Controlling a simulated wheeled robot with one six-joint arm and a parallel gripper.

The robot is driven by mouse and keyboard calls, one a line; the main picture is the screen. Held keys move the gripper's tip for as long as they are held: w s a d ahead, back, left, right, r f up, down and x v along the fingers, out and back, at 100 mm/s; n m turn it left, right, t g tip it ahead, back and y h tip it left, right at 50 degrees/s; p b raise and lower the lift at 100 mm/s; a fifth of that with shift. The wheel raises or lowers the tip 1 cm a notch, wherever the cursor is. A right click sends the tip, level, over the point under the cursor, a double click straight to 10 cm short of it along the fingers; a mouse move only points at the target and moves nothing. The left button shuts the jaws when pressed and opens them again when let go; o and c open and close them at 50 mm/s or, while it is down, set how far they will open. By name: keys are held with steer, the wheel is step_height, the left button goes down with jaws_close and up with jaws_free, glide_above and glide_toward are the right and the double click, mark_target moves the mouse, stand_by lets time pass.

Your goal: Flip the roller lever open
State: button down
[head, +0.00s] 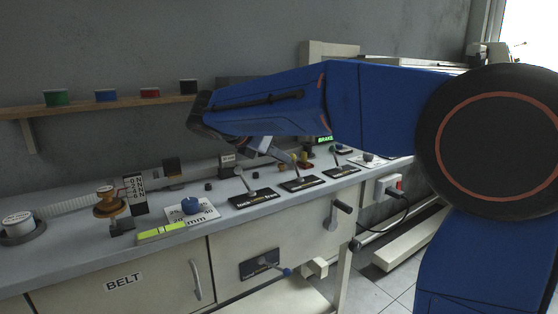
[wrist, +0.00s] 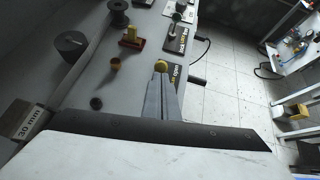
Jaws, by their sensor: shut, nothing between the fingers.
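A labelled black plate (wrist: 173,77) lies right beside the fingers. Several levers stand on black plates along the counter: a left one (head: 241,176), a middle one (head: 282,173) and a right one (head: 332,157). The labels are too small to tell which is the roller lever.
A crank handle (head: 341,207) sticks out of the cabinet front. In the wrist view, open floor (wrist: 235,90) lies right of the counter.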

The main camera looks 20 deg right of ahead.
steer(key=d+y, duration=0.1)
steer(key=w+d+r+g+y, duration=0.1)
steer(key=d+y, duration=0.1)
steer(key=d+r+g+y, duration=0.1)
steer(key=d+y, duration=0.1)
steer(key=shift+w+r, duration=0.25)
steer(key=shift+w, duration=0.1)
steer(key=shift+w+d+g+y, duration=0.25)
steer(key=shift+d+y, duration=0.35)
steer(key=shift+d, duration=0.35)
steer(key=shift+w+d+g+y, duration=0.15)
steer(key=shift+w+d+y, duration=0.2)
steer(key=shift+d+y, duration=0.45)
steer(key=shift+d, duration=0.15)
steer(key=a+v, duration=0.1)
steer(key=v, duration=1.2)
steer(key=shift+s+a+f, duration=0.25)
steer(key=shift+s+a, duration=0.15)
